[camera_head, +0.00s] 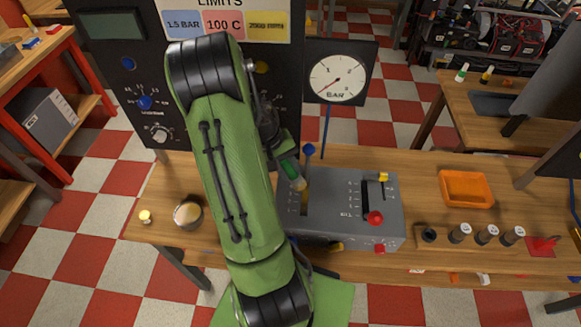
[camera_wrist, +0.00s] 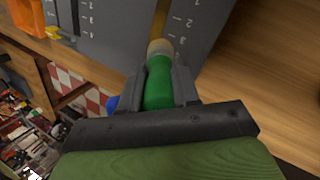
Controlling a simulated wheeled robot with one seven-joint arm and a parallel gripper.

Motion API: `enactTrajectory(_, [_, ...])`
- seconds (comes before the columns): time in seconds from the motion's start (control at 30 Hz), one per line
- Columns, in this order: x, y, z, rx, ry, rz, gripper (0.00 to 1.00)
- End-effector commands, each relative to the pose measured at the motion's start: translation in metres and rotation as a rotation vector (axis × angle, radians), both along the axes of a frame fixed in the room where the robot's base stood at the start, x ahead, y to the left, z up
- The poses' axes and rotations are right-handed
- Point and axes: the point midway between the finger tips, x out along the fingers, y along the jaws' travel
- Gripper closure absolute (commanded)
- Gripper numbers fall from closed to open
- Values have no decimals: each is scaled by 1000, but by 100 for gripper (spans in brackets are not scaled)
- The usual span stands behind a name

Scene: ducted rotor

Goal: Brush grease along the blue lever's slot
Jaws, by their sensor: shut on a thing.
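My gripper (camera_head: 285,160) is shut on a green-handled brush (camera_head: 290,171); both also show in the wrist view, my gripper (camera_wrist: 161,72) around the brush handle (camera_wrist: 158,92). The slot (camera_head: 304,200) runs along the left of the grey control box (camera_head: 335,205) and looks yellowish-brown inside. The blue lever (camera_head: 309,150) has its knob at the slot's far end. In the wrist view the knob (camera_wrist: 113,103) is partly hidden by my gripper.
A red-knobbed lever (camera_head: 375,218) stands in a second slot to the right. A round tin (camera_head: 187,214) and small yellow-topped item (camera_head: 145,216) stand at left. An orange tray (camera_head: 465,188) lies right. A pressure gauge (camera_head: 338,77) and dark panel rise behind the bench.

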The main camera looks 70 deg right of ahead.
Motion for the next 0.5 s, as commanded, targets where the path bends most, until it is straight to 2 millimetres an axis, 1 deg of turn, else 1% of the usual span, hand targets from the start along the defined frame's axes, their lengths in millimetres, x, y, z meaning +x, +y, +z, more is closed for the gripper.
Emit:
enactTrajectory(0.2, [0, 0, 27, -1, -1, 1, 100])
enactTrajectory(0.5, [0, 0, 61, -2, -1, 0, 100])
